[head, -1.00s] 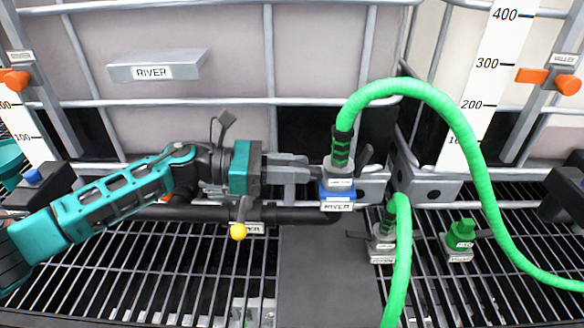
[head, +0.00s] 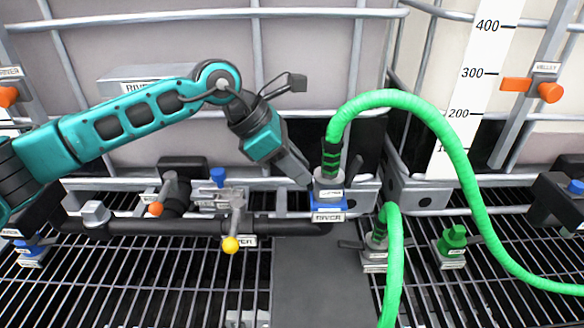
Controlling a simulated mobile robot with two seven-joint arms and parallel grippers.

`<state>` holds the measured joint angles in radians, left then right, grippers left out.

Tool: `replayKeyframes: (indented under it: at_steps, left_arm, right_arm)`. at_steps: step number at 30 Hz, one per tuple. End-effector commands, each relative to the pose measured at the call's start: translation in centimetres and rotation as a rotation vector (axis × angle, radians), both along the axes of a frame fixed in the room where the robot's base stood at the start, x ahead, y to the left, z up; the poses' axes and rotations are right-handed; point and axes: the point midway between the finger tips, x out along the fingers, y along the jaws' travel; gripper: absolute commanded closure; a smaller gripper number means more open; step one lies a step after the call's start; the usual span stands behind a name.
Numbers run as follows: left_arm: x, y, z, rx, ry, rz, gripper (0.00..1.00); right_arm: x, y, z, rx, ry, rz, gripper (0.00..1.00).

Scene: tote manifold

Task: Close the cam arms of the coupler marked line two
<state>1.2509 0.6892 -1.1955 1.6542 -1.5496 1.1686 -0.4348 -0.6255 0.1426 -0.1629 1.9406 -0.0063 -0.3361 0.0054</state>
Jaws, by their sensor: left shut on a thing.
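A grey coupler (head: 329,188) on the end of a green hose sits upright on a blue fitting marked RIVER (head: 328,206) in the middle of the head view. The small tag on the coupler is too small to read surely. Its right cam arm (head: 363,166) is dark and sticks out up and to the right. Its left cam arm is hidden by my left gripper (head: 306,182), which slants down from the upper left and is shut at the coupler's left side, seemingly on that arm. My right gripper is out of view.
A second hose coupler (head: 376,242) and a green-capped fitting (head: 453,240) stand at the right on the grating. The green hose (head: 452,140) arches over to the right. A black pipe (head: 130,226) with a yellow-knobbed valve handle (head: 232,243) runs left of the coupler.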

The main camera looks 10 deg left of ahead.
Motion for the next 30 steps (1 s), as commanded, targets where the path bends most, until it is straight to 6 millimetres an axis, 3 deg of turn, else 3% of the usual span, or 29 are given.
replayKeyframes:
  at_steps: [9,24,25,30]
  left_arm:
    - [0.16,-0.48,0.27,0.106,0.029,0.000,1.00]
    - [0.13,-0.55,0.21,0.125,0.036,-0.001,1.00]
    - [0.13,-0.55,0.21,0.125,0.036,-0.001,0.74]
    - [0.12,-0.56,0.21,0.124,0.036,-0.001,0.58]
  right_arm:
    - [0.02,0.01,0.02,0.000,0.000,0.000,0.63]
    - [0.04,0.00,0.02,0.000,-0.001,0.000,0.63]
    - [0.04,0.00,0.02,0.000,-0.001,0.000,0.63]
    - [0.04,-0.01,0.02,0.000,-0.001,0.000,0.63]
